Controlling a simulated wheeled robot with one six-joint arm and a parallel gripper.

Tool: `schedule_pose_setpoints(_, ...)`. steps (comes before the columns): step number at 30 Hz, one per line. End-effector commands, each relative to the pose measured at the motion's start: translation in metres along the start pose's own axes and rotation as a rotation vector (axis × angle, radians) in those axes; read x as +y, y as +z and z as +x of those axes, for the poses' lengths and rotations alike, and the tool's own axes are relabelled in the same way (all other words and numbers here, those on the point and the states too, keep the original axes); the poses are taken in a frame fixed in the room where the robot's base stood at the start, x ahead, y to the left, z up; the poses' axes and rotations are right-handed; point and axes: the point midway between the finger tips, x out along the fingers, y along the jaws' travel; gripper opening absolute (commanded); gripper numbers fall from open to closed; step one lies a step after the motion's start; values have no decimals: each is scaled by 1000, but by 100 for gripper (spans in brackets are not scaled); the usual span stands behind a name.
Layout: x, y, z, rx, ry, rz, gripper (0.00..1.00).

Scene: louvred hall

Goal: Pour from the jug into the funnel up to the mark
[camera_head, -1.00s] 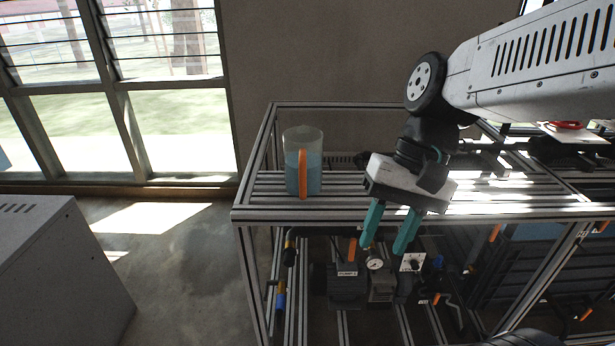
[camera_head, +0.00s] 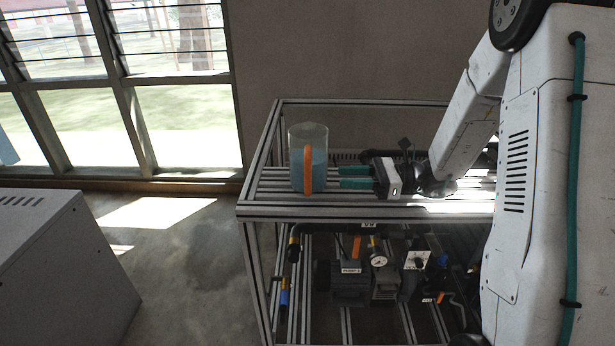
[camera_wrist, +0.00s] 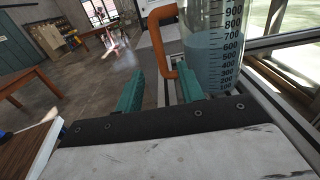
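The clear jug (camera_head: 319,172), holding blue liquid, stands upright on the slatted bench top, its orange handle (camera_head: 308,170) facing the head camera. The jug also shows in the wrist view (camera_wrist: 208,60), with a printed scale to 900 and liquid near the 600 to 700 marks. My gripper (camera_head: 339,177) is level with the jug, just right of it, teal fingers pointing at it. In the wrist view my gripper (camera_wrist: 160,78) is open and empty. The orange handle (camera_wrist: 163,45) appears ahead of the gap, near the right finger; I cannot tell whether they touch. No funnel is visible.
The bench's metal frame (camera_head: 345,212) carries pumps and a gauge (camera_head: 378,261) on a lower level. A grey cabinet (camera_head: 60,260) stands at left, with bare floor between. Louvred windows (camera_head: 185,90) are behind. My arm covers the bench's right side.

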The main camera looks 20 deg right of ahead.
Motion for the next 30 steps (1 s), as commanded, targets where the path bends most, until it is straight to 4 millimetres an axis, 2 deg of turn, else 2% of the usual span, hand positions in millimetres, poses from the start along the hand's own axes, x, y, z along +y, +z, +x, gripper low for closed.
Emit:
schedule_pose_setpoints(19,1,0,80,2,5,-1,38)
schedule_pose_setpoints(24,1,0,93,2,4,-1,38)
schedule_pose_setpoints(30,1,0,98,1,2,-1,38)
